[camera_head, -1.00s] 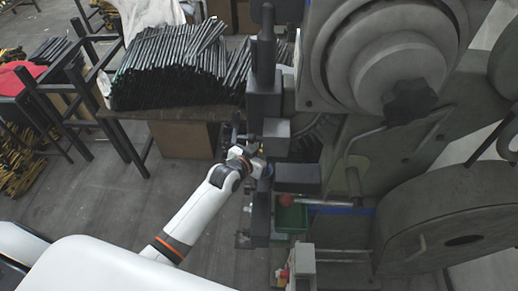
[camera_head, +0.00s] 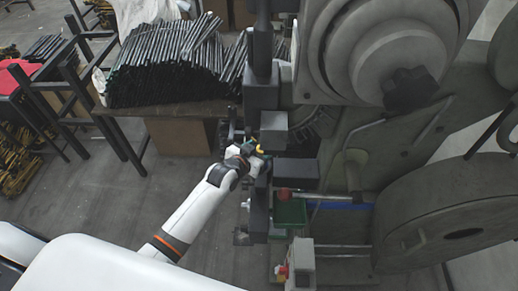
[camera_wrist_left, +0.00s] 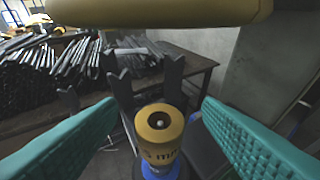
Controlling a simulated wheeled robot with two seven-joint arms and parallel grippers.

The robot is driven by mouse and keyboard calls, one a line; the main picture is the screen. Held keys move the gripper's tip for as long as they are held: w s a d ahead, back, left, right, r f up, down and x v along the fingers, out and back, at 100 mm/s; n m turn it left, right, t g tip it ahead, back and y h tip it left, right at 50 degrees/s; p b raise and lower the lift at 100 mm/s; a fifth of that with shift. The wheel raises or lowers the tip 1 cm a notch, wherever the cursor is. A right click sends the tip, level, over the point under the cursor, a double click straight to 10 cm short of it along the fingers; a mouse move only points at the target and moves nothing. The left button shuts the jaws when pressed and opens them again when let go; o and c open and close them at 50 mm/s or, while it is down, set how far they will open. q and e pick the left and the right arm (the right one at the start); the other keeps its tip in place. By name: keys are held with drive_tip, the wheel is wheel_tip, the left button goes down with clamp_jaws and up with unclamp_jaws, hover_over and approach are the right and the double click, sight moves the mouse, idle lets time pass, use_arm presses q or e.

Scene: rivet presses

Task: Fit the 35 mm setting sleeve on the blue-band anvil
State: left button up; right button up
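In the left wrist view a yellow sleeve (camera_wrist_left: 158,130) stands roughly upright, its round top with a dark bore facing me. Part of a size mark ending in "5 mm" shows on its side; the first digit is not clear. A blue band (camera_wrist_left: 160,170) shows directly below the sleeve, where the anvil is; the rest of the anvil is hidden. My left gripper (camera_wrist_left: 158,137) is open, its two teal fingers on either side of the sleeve with gaps to it. In the head view my left gripper (camera_head: 258,157) is at the press, small and partly hidden. My right gripper is not in view.
The grey press (camera_head: 345,130) fills the right side. A grey block (camera_head: 273,130) is close to my left gripper. A table (camera_head: 190,109) bears stacked dark rods.

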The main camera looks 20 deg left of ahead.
use_arm(q)
drive_tip(key=shift+s+a, duration=0.15)
drive_tip(key=shift+s, duration=0.35)
drive_tip(key=b+v, duration=0.2)
drive_tip(key=v, duration=0.9)
drive_tip(key=shift+r, duration=0.25)
drive_tip(key=b+v, duration=0.2)
drive_tip(key=v, duration=1)
drive_tip(key=shift+b, duration=0.35)
